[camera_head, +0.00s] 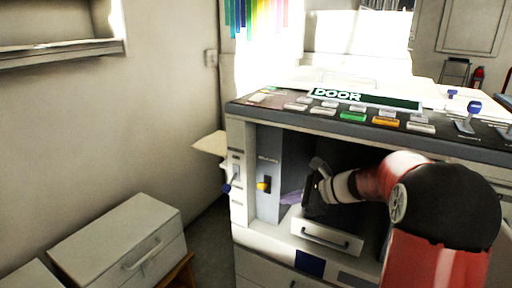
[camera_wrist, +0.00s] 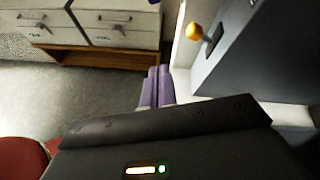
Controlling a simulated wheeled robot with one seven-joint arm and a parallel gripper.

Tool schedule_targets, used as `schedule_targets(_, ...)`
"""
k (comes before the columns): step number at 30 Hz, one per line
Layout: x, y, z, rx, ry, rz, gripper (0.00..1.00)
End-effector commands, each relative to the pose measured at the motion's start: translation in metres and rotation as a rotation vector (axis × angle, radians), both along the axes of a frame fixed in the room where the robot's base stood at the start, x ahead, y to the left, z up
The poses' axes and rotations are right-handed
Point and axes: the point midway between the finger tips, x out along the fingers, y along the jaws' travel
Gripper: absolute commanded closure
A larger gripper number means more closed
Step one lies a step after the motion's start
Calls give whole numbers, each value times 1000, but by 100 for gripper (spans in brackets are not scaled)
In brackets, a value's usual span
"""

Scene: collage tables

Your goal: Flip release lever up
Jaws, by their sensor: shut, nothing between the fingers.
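A small lever with a yellow knob (camera_head: 264,186) sits in a dark slot on the grey inner side panel of the machine's open bay. It appears to be the release lever; the label above it is too small to read. The knob also shows in the wrist view (camera_wrist: 194,31), ahead and right of my fingers. My gripper (camera_head: 287,198) is inside the bay, just right of the lever and apart from it. Its purple fingers, also in the wrist view (camera_wrist: 157,88), are shut together and empty. In the wrist view the knob is tilted toward the left.
A drawer with a handle (camera_head: 326,236) lies below my gripper. Another lever with a blue knob (camera_head: 227,188) is on the machine's outer left face. The button-covered top panel (camera_head: 330,112) overhangs the bay. A white cabinet (camera_head: 120,243) stands at the left, with floor between.

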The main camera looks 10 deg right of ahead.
Motion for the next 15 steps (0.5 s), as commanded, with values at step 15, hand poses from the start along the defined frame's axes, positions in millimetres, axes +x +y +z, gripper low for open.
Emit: schedule_targets(15,-233,43,26,-1090,-534,922,100)
